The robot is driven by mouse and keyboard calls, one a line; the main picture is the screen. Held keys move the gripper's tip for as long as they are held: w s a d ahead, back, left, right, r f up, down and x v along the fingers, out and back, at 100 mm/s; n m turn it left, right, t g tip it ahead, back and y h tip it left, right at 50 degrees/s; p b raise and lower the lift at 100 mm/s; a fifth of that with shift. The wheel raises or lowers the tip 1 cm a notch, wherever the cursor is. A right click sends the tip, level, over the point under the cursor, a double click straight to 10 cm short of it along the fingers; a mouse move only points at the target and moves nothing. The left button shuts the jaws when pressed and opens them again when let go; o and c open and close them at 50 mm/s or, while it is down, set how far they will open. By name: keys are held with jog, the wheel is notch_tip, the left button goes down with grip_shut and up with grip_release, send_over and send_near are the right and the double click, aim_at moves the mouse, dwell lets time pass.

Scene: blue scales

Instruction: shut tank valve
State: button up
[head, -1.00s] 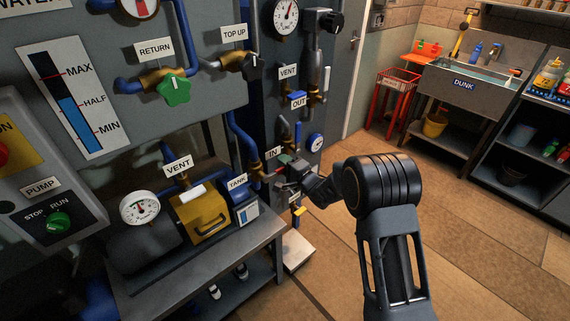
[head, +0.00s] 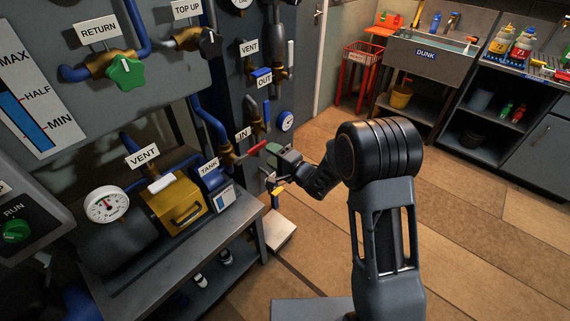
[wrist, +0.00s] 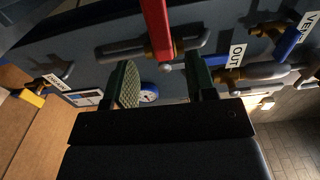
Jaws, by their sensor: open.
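The TANK label (head: 208,168) is on a blue box on the bench. Right of it, a brass valve (head: 226,160) has a red lever (head: 250,151), close to the IN label (head: 243,134). I cannot tell which label names this valve. My gripper (head: 268,174) is just right of the lever in the head view, its fingers small and partly hidden. In the wrist view, my gripper (wrist: 163,72) is open and empty, with green pads spread apart. The red lever (wrist: 157,25) runs down from the top edge to the valve, in line with the gap; contact is not clear.
Other fittings crowd the panel: the OUT handle (head: 262,77), a small blue gauge (head: 285,121) and a yellow handle (head: 277,188) below. The bench (head: 240,222) with a yellow box (head: 177,206) stands left. Floor (head: 480,200) right of my arm is clear.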

jog(key=shift+v, duration=2.9)
